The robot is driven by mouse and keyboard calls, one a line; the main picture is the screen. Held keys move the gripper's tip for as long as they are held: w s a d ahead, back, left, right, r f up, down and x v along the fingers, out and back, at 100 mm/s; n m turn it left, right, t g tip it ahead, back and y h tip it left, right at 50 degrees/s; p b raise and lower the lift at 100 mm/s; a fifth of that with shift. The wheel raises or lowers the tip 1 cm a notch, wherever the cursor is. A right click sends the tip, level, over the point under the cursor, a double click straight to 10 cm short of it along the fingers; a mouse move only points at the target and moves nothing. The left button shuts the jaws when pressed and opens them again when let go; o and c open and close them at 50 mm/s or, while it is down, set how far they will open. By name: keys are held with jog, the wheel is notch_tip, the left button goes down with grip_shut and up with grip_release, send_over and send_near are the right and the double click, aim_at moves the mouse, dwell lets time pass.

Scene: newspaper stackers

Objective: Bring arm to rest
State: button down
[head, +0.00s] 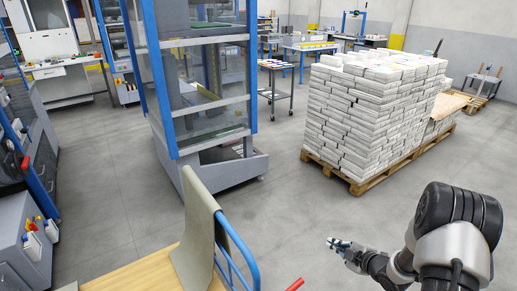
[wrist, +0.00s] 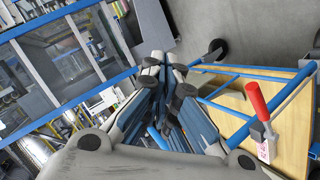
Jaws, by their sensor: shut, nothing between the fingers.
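My gripper (head: 334,242) is shut and empty, out over the bare floor to the left of my dark-and-grey arm (head: 455,225) in the head view. In the wrist view the closed fingers (wrist: 168,62) point up the picture with nothing between them. No part of the gripper appears to touch anything.
A cart with a wooden deck (head: 135,272) and a blue rail (head: 240,245) stands close at the bottom; a grey-green sheet (head: 200,225) drapes there. A red handle (wrist: 257,100) shows beside it. A blue-framed machine (head: 205,90) stands ahead, newspaper stacks (head: 365,120) on a pallet (head: 365,185) right.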

notch_tip(320, 180, up, 16)
jog(key=d+m+g+h, duration=0.1)
jog(key=d+m+h, duration=0.1)
jog(key=m+h, duration=0.3)
jog(key=s+a+r+m+g+h, duration=0.15)
jog(key=s+r+m, duration=0.25)
jog(key=s+r, duration=0.5)
jog(key=s+a+r+m+g, duration=0.1)
jog(key=s+a, duration=0.3)
jog(key=s, duration=0.5)
jog(key=s+a+r+m+g+y, duration=0.1)
jog(key=s+a+m, duration=0.3)
jog(key=s, duration=0.5)
jog(key=s+a+r+m+g+y, duration=0.1)
jog(key=s+a+r+m, duration=0.1)
jog(key=s+a, duration=0.3)
jog(key=s+r, duration=0.1)
jog(key=s, duration=0.3)
jog(key=shift+g, duration=0.35)
jog(key=shift+a, duration=0.1)
